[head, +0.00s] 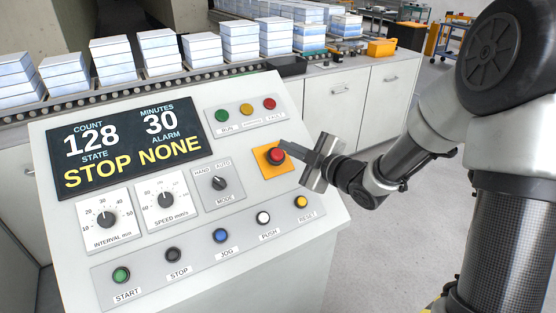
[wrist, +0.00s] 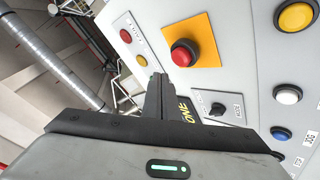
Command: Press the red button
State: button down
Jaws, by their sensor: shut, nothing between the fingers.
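The red button (head: 277,155) is a round mushroom cap on a square orange-yellow plate (head: 262,163), at the right side of the sloping control panel. In the wrist view the red button (wrist: 185,53) shows unobstructed, a little beyond and right of the fingertips. My gripper (head: 284,145) reaches in from the right, its fingers shut and empty, with the tips by the upper right edge of the button. In the wrist view my gripper (wrist: 157,82) shows its dark fingers close together. I cannot tell whether the tips touch the button or plate.
A red fault lamp (head: 269,103) sits above the button. The yellow reset button (head: 301,202) and white push button (head: 263,217) lie below it. The mode knob (head: 219,183) is to the left. A conveyor with stacked blocks (head: 111,58) runs behind the panel.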

aim_at(275, 149)
jog(key=shift+w+a+f+b, duration=0.2)
jog(key=shift+w+f+b, duration=0.1)
jog(key=shift+f, duration=0.15)
jog(key=shift+w+a+f+b, duration=0.2)
jog(key=shift+w+f+b, duration=0.1)
jog(key=shift+f, duration=0.15)
jog(key=shift+s, duration=0.1)
jog(key=shift+f, duration=0.15)
dwell(1.3)
jog(key=shift+w+a+f+b, duration=0.1)
jog(key=shift+w+f+b, duration=0.15)
jog(key=shift+b, duration=0.35)
jog(key=shift+w+a+f+b, duration=0.2)
jog(key=shift+f+b, duration=0.2)
jog(key=shift+b, duration=0.15)
dwell(0.3)
jog(key=shift+r, duration=0.15)
jog(key=shift+s+d+r+p, duration=0.35)
jog(key=shift+s+r+p, duration=0.1)
jog(key=shift+r, duration=0.2)
